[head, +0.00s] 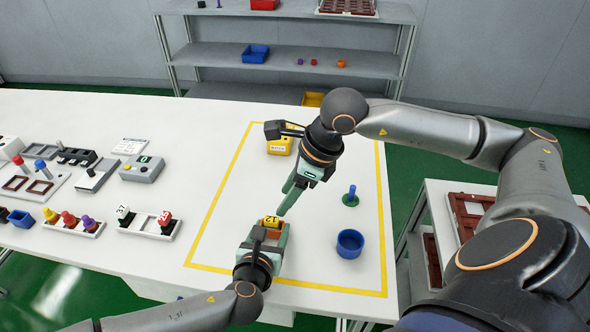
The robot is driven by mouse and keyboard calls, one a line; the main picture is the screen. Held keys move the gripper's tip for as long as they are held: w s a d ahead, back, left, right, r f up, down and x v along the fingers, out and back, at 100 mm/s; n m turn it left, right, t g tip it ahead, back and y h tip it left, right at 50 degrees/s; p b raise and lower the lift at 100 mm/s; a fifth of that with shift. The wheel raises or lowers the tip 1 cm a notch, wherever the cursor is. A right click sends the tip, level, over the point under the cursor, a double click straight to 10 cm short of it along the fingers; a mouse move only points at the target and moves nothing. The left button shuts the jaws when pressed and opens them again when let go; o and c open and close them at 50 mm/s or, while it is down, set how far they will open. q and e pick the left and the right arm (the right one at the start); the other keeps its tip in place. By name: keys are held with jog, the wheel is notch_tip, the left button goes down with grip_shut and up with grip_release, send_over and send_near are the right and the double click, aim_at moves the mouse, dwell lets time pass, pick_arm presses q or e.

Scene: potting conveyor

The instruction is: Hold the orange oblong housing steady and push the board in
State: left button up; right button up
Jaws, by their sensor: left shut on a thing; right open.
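My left gripper (267,235) is low over the table, its teal fingers on both sides of an orange-yellow housing (270,221) with a dark number mark on it. It is shut on this housing, and the fingers and wrist hide much of it. My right gripper (287,203) is open, above and slightly right of the housing, with its fingers pointing down toward it. I cannot make out the board; a small dark reddish area shows between the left fingers, but I cannot tell what it is.
A yellow line (211,205) frames the work area. Inside it are a blue round cup (350,243), a blue peg on a green base (351,197) and a yellow box (280,146) behind my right wrist. Several racks and a grey button box (142,170) stand at left.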

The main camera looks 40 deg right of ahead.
jog(key=v, duration=0.4)
jog(key=shift+r, duration=0.2)
pick_arm(q)
jog(key=o, duration=1.2)
